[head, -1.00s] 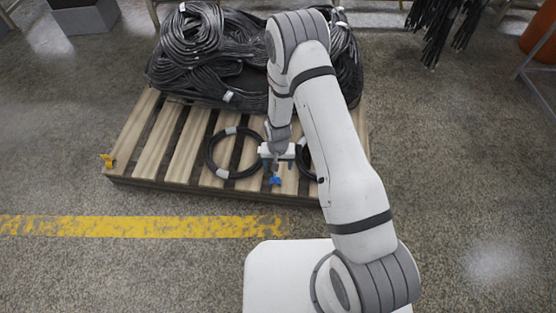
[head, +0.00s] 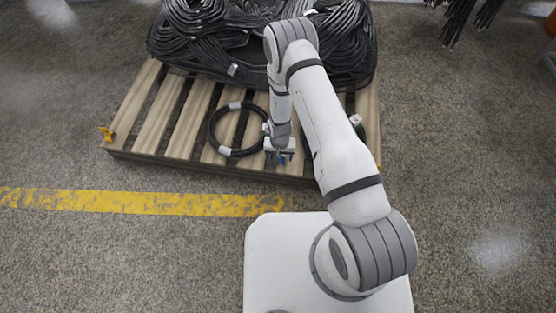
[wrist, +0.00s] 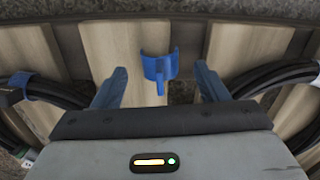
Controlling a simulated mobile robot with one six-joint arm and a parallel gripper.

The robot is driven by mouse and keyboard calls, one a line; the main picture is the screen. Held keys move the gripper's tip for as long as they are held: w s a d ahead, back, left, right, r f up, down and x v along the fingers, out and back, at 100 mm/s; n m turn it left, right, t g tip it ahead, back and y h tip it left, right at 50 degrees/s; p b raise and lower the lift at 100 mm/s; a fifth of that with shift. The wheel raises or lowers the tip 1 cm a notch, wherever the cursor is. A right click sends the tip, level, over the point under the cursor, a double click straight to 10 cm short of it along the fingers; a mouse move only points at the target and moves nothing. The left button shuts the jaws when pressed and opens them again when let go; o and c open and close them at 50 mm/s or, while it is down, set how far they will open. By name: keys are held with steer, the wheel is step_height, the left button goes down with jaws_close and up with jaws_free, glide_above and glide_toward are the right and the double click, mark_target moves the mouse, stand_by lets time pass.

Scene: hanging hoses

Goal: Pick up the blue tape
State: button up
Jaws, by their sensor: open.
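The blue tape (wrist: 160,67) is a small curved blue piece with a short tab, lying on the wooden pallet near its front edge in the wrist view. My gripper (wrist: 160,82) is open, with one blue finger on each side of the tape's line, and the tape is just beyond the fingertips, apart from them. In the head view my gripper (head: 281,152) is low over the pallet's front edge. Blue shows there, but I cannot tell tape from fingers.
The pallet (head: 150,117) carries a black hose coil (head: 214,133) left of my gripper and a large hose pile (head: 200,45) behind. More hose flanks my fingers in the wrist view. A yellow piece (head: 106,133) sits at the pallet's left corner.

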steer(key=shift+r, duration=0.1)
steer(key=c, duration=1)
step_height(320, 180, up, 10)
steer(key=p, duration=0.3)
steer(key=shift+c, duration=0.2)
steer(key=o, duration=0.3)
steer(key=c, duration=0.3)
steer(key=shift+c, duration=0.2)
